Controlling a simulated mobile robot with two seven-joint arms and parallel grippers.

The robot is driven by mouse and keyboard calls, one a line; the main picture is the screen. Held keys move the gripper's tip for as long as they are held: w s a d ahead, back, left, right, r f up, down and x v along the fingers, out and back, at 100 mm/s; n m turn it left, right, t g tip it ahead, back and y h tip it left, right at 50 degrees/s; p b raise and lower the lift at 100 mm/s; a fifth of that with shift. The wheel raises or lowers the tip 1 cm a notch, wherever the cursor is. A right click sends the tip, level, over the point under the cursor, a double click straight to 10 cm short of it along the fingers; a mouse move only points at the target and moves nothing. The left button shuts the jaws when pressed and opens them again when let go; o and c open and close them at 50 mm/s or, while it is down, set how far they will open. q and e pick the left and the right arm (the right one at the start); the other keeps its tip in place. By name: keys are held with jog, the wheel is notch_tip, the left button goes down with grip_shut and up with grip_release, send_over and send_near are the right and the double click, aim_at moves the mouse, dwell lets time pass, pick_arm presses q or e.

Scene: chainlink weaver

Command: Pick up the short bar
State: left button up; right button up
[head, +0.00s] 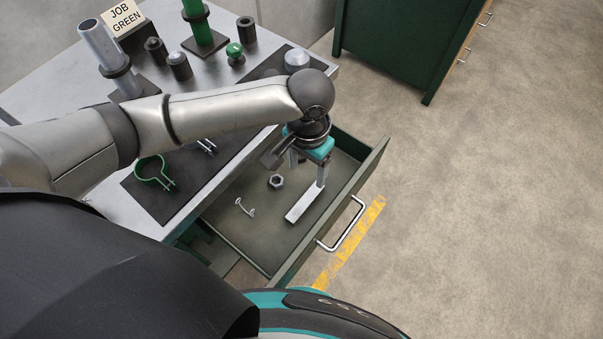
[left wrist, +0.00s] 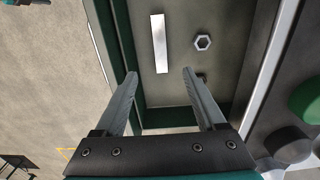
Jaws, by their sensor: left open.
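The short bar (head: 304,204) is a flat, light metal strip lying on the floor of an open drawer. It also shows in the left wrist view (left wrist: 159,42), beyond the fingertips. My left gripper (head: 307,172) is over the drawer with its fingers pointing down. In the left wrist view its two fingers (left wrist: 160,75) stand wide apart with nothing between them. In the head view one finger overlaps the bar's far end; I cannot tell its exact height above it. My right gripper is not in view.
In the drawer (head: 273,273) lie a hex nut (head: 276,181) and a small bent metal piece (head: 245,208). The drawer walls stand close around the gripper, and a handle (head: 344,226) is on its front. The workbench (head: 235,170) holds a green ring clamp (head: 151,171) and several posts.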

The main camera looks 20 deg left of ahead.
pick_arm(q)
jog(key=b, duration=0.2)
send_over(305, 201)
notch_tip(305, 201, down, 5)
notch_tip(305, 201, down, 4)
jog(key=shift+s+d+f+b, duration=0.1)
jog(key=shift+s+d+b, duration=0.05)
jog(key=shift+b, duration=0.4)
jog(key=shift+f, duration=0.45)
notch_tip(305, 201, down, 4)
jog(key=shift+f+b, duration=0.25)
jog(key=shift+b, duration=0.95)
jog(key=shift+f, duration=0.25)
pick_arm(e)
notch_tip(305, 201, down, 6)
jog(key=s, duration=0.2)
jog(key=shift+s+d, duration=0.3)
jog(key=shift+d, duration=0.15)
